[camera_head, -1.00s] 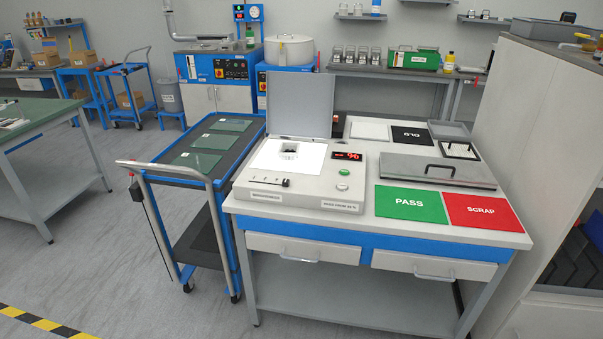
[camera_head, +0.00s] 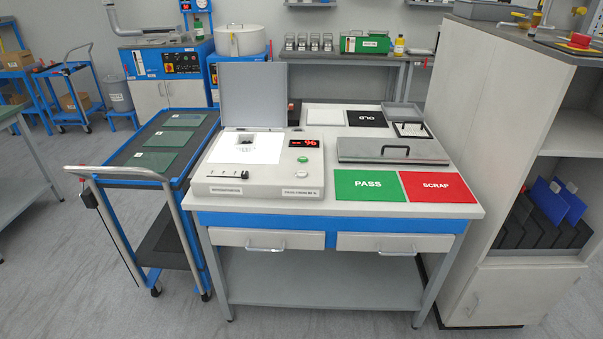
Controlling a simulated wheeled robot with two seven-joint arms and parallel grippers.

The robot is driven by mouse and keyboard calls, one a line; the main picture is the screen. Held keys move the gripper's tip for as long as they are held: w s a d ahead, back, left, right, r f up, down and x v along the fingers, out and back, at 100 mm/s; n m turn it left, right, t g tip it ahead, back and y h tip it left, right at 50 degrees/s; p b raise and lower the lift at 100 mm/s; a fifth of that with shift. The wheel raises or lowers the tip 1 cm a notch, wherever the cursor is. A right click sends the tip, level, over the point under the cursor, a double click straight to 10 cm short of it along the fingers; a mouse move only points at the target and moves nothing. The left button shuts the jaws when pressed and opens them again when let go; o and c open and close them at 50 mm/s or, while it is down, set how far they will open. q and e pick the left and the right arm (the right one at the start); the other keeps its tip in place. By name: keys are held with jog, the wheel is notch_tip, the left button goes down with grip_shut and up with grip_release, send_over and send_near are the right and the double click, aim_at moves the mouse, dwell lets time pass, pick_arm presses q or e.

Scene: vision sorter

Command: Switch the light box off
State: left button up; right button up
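The light box (camera_head: 262,188) stands at the left of the white-topped workbench, with its grey lid (camera_head: 254,95) raised upright. Its bright white panel (camera_head: 262,150) has a small dark object (camera_head: 244,143) on it. A red lit display (camera_head: 304,143) on its right side appears to read 96. Below the display are a green button (camera_head: 303,160) and a pale button (camera_head: 302,174). A slider (camera_head: 230,175) sits at the front left of the box. Neither of my grippers shows in this view.
Green PASS (camera_head: 368,185) and red SCRAP (camera_head: 438,187) mats lie at the bench's front right, with a grey handled plate (camera_head: 392,151) behind. A blue cart (camera_head: 160,140) stands close on the left, a tall cabinet (camera_head: 480,110) on the right. Floor in front is clear.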

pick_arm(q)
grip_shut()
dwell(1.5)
